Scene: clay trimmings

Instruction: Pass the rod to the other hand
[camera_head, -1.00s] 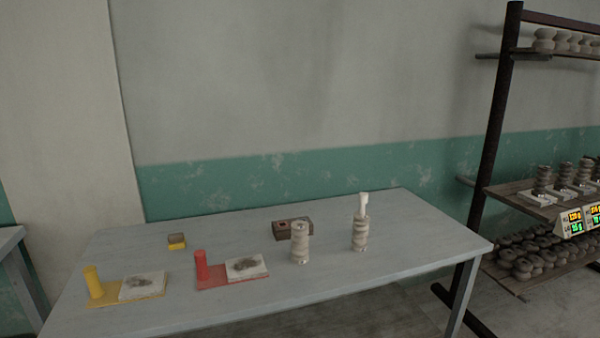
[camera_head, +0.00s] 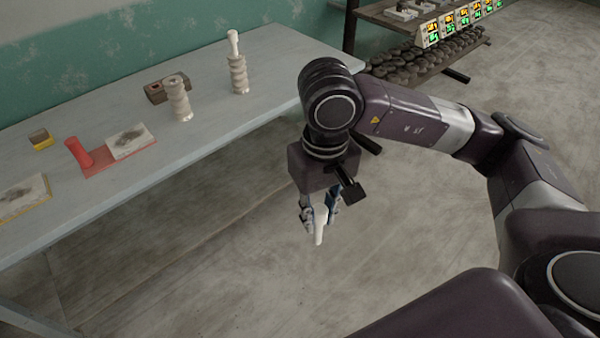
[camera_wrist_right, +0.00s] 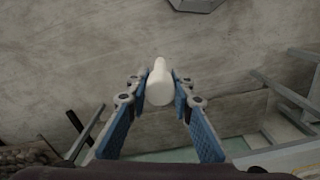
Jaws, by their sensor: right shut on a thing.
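A white rod (camera_head: 320,226) is held between the fingers of my right gripper (camera_head: 320,212), over the open floor in front of the table. The rod points downward in the head view, and its upper part is hidden by the gripper. In the right wrist view the rod (camera_wrist_right: 160,84) shows between the blue-padded fingers of the right gripper (camera_wrist_right: 160,95), seen nearly end-on. My left gripper is not in the frames.
The grey table (camera_head: 200,150) stands at the left. On it are two ribbed clay columns (camera_head: 178,98) (camera_head: 238,75), a brown block, a red stand (camera_head: 120,155) and a yellow stand (camera_head: 22,200). A shelf rack with clay pieces (camera_head: 420,75) stands behind. The floor (camera_head: 200,280) is clear.

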